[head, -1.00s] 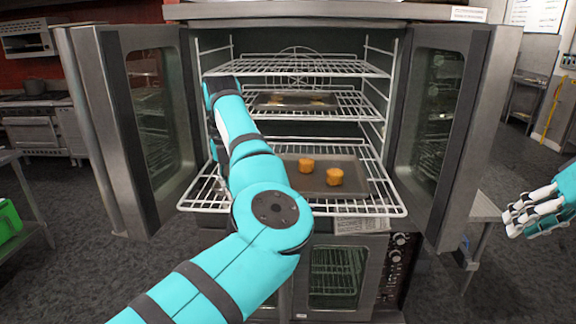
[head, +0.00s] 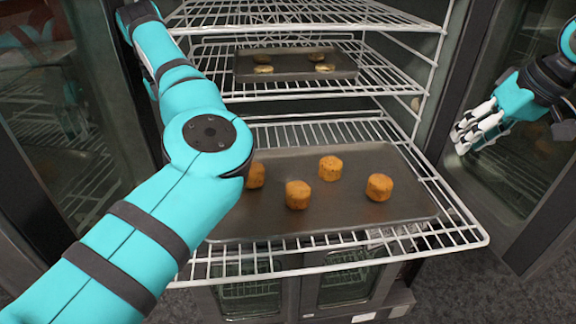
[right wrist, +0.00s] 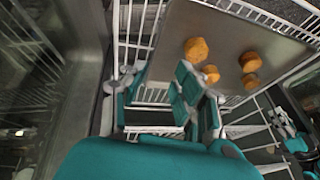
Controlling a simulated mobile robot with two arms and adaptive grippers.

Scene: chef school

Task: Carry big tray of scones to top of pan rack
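The big dark tray (head: 345,222) lies on the pulled-out lower wire rack of the oven, with several orange-brown scones (head: 297,194) on it. My left arm covers its left end. The tray also shows in the right wrist view (right wrist: 222,28). My right gripper (head: 468,133) is at the right, beside the open oven door, apart from the tray. Its fingers are spread and empty; they show in the right wrist view (right wrist: 188,92), overlapping the tray's edge in the picture. I see no pan rack.
A smaller tray (head: 290,68) with several pale scones lies on the middle oven rack (head: 385,70). The top rack (head: 300,12) is empty. Open oven doors stand at the left (head: 60,130) and right (head: 510,185), leaving limited room at the sides.

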